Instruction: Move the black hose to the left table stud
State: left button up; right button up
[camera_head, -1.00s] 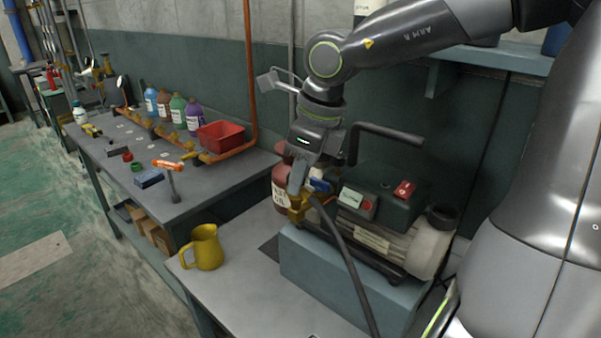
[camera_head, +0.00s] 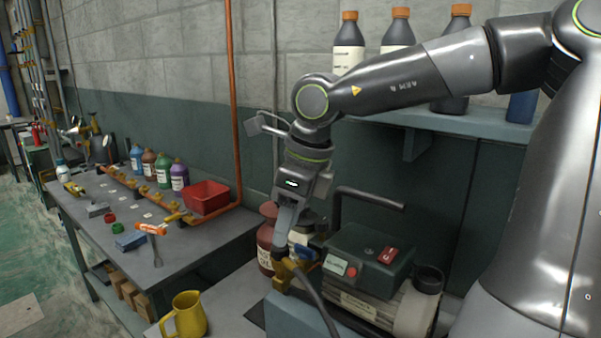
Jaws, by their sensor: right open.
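The black hose (camera_head: 314,292) hangs at the front of the pump (camera_head: 372,275). Its upper end is by the brass fitting (camera_head: 284,274) with a blue handle, and its lower part leaves the bottom of the picture. My right gripper (camera_head: 283,240) points down just above this hose end and the fitting; it is open. Whether its fingers touch either cannot be told. My left gripper is out of view. I cannot make out for sure which thing is the left table stud; the left table (camera_head: 205,246) carries an orange pipe with several brass valves.
A yellow jug (camera_head: 186,316) stands on the near table, left of the pump. A red bin (camera_head: 206,197), several bottles and an orange-handled hammer (camera_head: 178,226) are on the left table. A red bottle (camera_head: 268,240) stands behind my right gripper. Shelf bottles stand above.

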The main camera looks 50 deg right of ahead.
jog(key=v, duration=0.8)
jog(key=shift+s+r, duration=0.15)
jog(key=shift+r, duration=0.1)
